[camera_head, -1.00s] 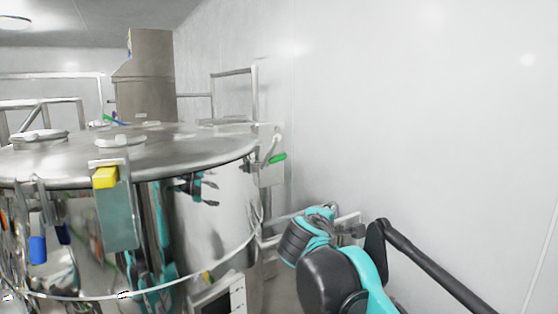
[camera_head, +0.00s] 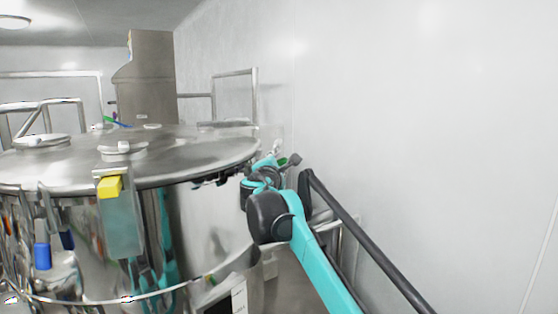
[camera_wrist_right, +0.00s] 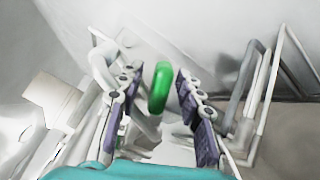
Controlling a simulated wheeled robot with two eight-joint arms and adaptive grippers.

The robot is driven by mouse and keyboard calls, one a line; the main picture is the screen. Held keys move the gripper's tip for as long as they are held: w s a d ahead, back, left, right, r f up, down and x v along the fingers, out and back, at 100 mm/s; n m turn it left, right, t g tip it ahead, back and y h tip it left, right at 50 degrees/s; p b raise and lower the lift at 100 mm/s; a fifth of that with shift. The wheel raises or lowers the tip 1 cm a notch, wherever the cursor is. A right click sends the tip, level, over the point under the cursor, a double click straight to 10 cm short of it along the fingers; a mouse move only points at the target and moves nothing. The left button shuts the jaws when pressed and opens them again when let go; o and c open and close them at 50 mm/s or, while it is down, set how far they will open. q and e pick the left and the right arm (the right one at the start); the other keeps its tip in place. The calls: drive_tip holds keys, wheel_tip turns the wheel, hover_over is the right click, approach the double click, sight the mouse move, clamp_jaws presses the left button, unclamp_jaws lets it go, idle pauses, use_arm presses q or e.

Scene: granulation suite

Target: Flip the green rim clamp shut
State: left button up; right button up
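The green rim clamp (camera_head: 282,161) is at the right edge of the steel vessel's lid, mostly hidden behind my right gripper (camera_head: 285,160) in the head view. In the right wrist view its green handle (camera_wrist_right: 160,88) stands between the two fingers of my right gripper (camera_wrist_right: 158,92). The fingers are open, with a gap visible on both sides of the handle. The clamp's lower linkage is partly hidden by the fingers. My left gripper is not in view.
The large steel vessel (camera_head: 200,215) with its round lid (camera_head: 190,150) fills the left. The white wall (camera_head: 430,120) bounds the right; steel rails (camera_head: 256,95) stand behind.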

drive_tip(key=shift+s+d, duration=0.1)
clamp_jaws()
drive_tip(key=shift+f, duration=0.15)
drive_tip(key=a+f+m+b, duration=0.2)
drive_tip(key=f+m, duration=0.6)
drive_tip(key=m, duration=1)
drive_tip(key=shift+w+a+f, duration=0.15)
drive_tip(key=shift+w+a, duration=0.2)
drive_tip(key=shift+a, duration=0.2)
drive_tip(key=shift+m, duration=0.3)
